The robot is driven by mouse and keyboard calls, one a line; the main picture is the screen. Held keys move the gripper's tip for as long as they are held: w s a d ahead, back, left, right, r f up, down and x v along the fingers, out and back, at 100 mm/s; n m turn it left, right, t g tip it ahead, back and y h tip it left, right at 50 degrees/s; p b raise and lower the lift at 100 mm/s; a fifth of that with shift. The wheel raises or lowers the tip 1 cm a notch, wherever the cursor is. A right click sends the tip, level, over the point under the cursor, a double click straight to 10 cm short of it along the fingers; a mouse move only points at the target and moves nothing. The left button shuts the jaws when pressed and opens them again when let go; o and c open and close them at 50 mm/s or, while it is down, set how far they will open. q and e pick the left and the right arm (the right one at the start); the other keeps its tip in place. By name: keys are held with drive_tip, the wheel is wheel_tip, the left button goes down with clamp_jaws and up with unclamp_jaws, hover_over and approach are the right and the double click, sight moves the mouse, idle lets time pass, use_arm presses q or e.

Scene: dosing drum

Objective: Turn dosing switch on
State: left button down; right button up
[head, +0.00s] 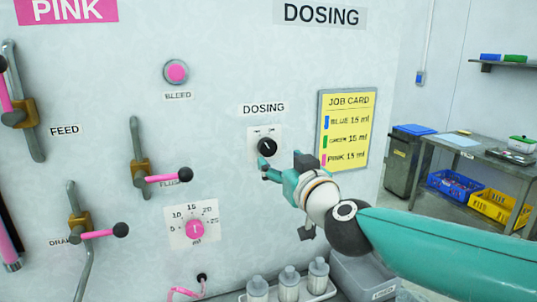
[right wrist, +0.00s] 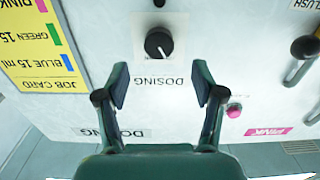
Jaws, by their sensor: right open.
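The dosing switch is a round black knob (head: 267,146) on a small white plate under the DOSING label (head: 263,108) on the pale wall panel. It also shows in the right wrist view (right wrist: 158,43), upside down, with a short white mark on its face. The plate's position labels are too small to read. My right gripper (head: 282,166) is just below and beside the knob in the head view. In the right wrist view my right gripper (right wrist: 160,85) is open and empty, with the knob beyond the gap between its fingers. My left gripper is not in view.
A yellow job card (head: 346,130) hangs right of the knob. A pink bleed button (head: 176,72), the flush lever (head: 160,180) and a pink dial (head: 194,230) are on the left. White bottles (head: 288,284) stand below. A workbench (head: 480,160) stands at the far right.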

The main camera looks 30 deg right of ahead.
sight(269, 150)
drive_tip(key=x, duration=0.8)
drive_tip(key=shift+d, duration=0.1)
drive_tip(key=c, duration=1.1)
drive_tip(key=shift+c, duration=0.2)
drive_tip(key=shift+m, duration=0.4)
drive_tip(key=m+b, duration=0.1)
drive_tip(key=m, duration=0.4)
drive_tip(key=m+b, duration=0.1)
drive_tip(key=m, duration=0.5)
drive_tip(key=shift+f, duration=0.1)
drive_tip(key=shift+m, duration=0.3)
